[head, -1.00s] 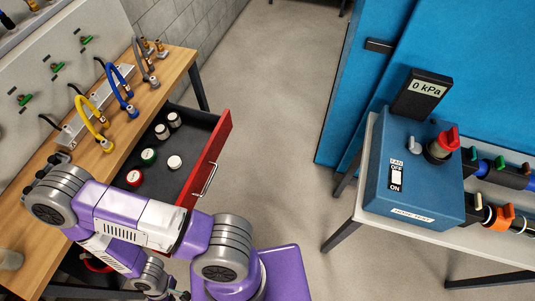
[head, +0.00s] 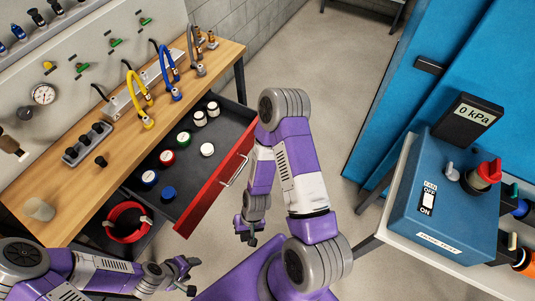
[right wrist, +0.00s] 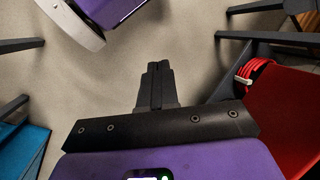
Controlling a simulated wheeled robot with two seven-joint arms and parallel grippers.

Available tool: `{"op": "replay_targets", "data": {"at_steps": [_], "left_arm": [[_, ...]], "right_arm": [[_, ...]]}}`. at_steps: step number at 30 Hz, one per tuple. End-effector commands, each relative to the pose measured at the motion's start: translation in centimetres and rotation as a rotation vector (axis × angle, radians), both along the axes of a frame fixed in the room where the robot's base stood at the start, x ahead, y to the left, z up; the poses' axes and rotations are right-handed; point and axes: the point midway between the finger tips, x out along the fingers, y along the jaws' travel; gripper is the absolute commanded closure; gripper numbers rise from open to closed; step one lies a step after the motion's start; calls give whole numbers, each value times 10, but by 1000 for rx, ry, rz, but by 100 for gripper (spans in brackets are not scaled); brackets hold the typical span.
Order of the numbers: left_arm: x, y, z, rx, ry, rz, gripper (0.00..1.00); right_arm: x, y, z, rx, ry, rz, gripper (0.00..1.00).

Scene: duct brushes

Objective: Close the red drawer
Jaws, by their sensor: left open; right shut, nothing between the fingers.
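The red drawer (head: 210,192) is pulled out from under the wooden bench, with its metal handle (head: 237,169) on the red front. Several capped bottles (head: 207,149) stand in its dark tray. My right gripper (head: 245,238) is shut and empty, in front of the drawer, to the right of its near front corner and apart from it in the picture. In the right wrist view, its fingers (right wrist: 157,88) are together, with a red panel (right wrist: 288,118) to their right. My left gripper (head: 191,276) is open and empty, at the bottom, below the drawer in the picture.
A red coiled hose (head: 126,222) lies in a dark compartment left of the drawer. The bench (head: 110,178) carries yellow and blue hoses and a cup (head: 39,209). A blue control box (head: 448,195) stands on a table at right. Open floor (head: 330,85) lies between.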

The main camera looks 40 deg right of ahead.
Motion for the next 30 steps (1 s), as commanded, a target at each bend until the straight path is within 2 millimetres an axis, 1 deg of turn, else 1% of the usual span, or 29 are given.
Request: {"op": "replay_targets", "data": {"at_steps": [1, 4, 6, 8, 9, 11, 12, 14, 15, 17, 18, 20, 21, 24, 27, 30], "left_arm": [[0, 0, -12, 0, 0, 1, 44], [0, 0, -28, 1, 1, 1, 44], [0, 0, -39, 1, 1, 1, 44], [0, 0, -49, 1, 1, 1, 44], [0, 0, -55, 1, 1, 1, 44], [0, 0, -64, 0, 0, 1, 44], [0, 0, -70, 0, 0, 1, 44], [0, 0, -78, 0, 0, 1, 44], [0, 0, -84, 0, 0, 1, 44], [0, 0, -90, 0, 0, 1, 44], [0, 0, -94, 0, 0, 1, 44], [0, 0, -99, 0, 0, 0, 44], [0, 0, -102, 0, 0, 0, 44], [0, 0, -106, 0, 0, 0, 44], [0, 0, -107, 0, 0, 0, 44], [0, 0, -109, 0, 0, 0, 44]], "right_arm": [[-7, -11, -15, 11, 95, -97, 100], [-22, -21, -28, 89, 314, -335, 100], [-23, -24, -31, 193, 460, -525, 100], [-15, -26, -31, 307, 559, -689, 100], [-5, -29, -29, 397, 611, -800, 100], [16, -39, -26, 548, 664, -964, 100], [32, -50, -24, 658, 680, -1070, 100], [58, -73, -19, 826, 675, -1219, 100], [74, -93, -16, 938, 654, -1309, 100], [93, -127, -11, 1097, 600, -1426, 100], [103, -150, -8, 1191, 552, -1490, 100], [113, -183, -3, 1314, 475, -1566, 100], [116, -203, 1, 1382, 423, -1606, 100], [120, -240, 8, 1502, 318, -1667, 100], [121, -258, 13, 1559, 261, -1691, 100], [128, -259, 15, 1576, 244, -1694, 100]]}}
